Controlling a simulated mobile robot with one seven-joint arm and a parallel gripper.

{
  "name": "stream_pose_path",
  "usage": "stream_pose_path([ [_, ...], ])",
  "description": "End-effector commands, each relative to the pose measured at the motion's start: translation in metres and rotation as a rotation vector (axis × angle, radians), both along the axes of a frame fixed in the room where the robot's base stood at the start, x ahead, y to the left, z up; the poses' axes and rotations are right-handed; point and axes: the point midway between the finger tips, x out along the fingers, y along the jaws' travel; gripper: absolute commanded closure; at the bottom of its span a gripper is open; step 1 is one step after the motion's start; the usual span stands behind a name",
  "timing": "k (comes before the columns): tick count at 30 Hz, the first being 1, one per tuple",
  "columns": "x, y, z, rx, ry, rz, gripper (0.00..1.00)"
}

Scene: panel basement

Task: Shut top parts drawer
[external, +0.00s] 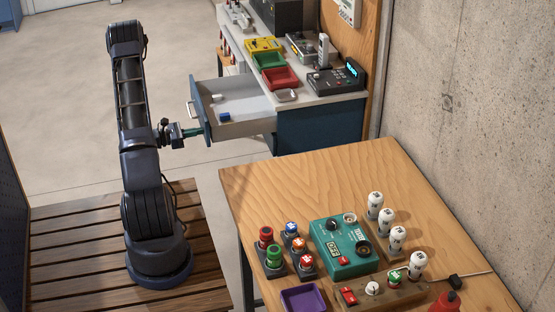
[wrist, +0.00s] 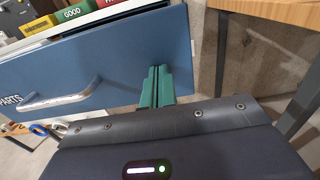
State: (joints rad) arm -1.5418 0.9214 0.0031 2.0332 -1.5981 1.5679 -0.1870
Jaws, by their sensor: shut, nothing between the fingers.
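The top parts drawer (external: 238,108) is pulled out from the blue cabinet (external: 320,125), with a few small items inside, one of them blue. Its blue front, marked PARTS, and its silver handle (wrist: 62,96) show in the wrist view. My gripper (external: 203,131) is at the drawer front, near the end closer to the wooden table. In the wrist view its green fingers (wrist: 157,82) are together, in front of the right part of the drawer front and to the right of the handle. I cannot tell whether the fingertips touch the panel.
Yellow, green and red trays (external: 280,78) and devices stand on the cabinet top. A wooden table (external: 280,180) with a teal tester (external: 342,247), buttons and white knobs stands at the front right.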

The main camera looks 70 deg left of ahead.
Motion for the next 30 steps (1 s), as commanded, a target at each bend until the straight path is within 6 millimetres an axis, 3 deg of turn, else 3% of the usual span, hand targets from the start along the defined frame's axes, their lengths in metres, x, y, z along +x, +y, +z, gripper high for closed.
stream_pose_path([
  [5,0.012,0.0,0.0,0.0,-0.001,-0.002,1.0],
  [11,0.048,-0.001,0.0,0.0,-0.001,-0.005,1.0],
  [24,0.167,-0.002,0.0,-0.001,-0.002,-0.005,1.0],
  [30,0.213,-0.001,0.0,0.0,-0.001,-0.003,1.0],
])
